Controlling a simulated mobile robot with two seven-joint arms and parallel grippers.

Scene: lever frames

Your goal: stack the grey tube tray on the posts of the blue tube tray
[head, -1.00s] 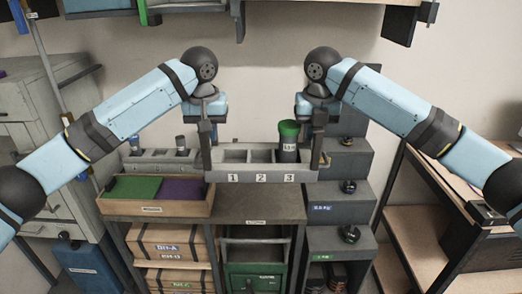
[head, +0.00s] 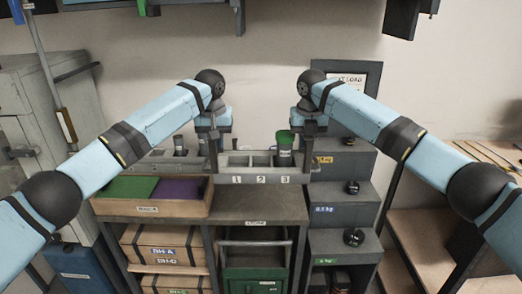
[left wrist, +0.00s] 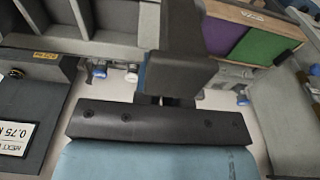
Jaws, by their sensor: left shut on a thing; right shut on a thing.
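The grey tube tray (head: 248,180) hangs level between my grippers in the head view, with compartments marked 1, 2 and 3 on its front. A dark tube with a green cap (head: 284,136) stands upright in the compartment at 3; 1 and 2 look empty. My left gripper (head: 214,160) is shut on the tray's left end and my right gripper (head: 308,160) on its right end. The left gripper also shows as a dark block in the left wrist view (left wrist: 178,85). I cannot make out a blue tube tray or its posts; the held tray hides what lies behind it.
A grey rack (head: 135,163) with dark tubes stands at the back left, behind a wooden box (head: 150,208) with green and purple insides. Grey steps (head: 340,194) with dark weights stand at right. The bench top (head: 258,205) before the held tray is bare.

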